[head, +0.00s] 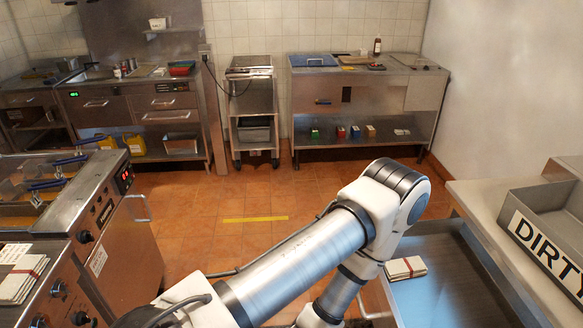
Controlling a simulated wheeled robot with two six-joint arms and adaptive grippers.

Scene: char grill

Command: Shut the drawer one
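No label marks drawer one, so I cannot tell which drawer it is. The back left steel counter has two stacked drawer fronts, an upper one (163,101) and a lower one (168,117), each with a bar handle; both look shut. At the lower right is a shallow steel surface with raised edges (470,290); I cannot tell whether it is a pulled-out drawer or a worktop. One of my arms crosses the lower middle, bends at the right and goes down out of the frame. Neither gripper is in view.
A fryer (95,215) stands at the left. A folded cloth bundle (406,268) lies on the lower right surface, and a grey bin marked DIRTY (545,255) is beyond it. A trolley (252,100) and counter (365,90) stand at the back. The tiled floor (240,185) between is clear.

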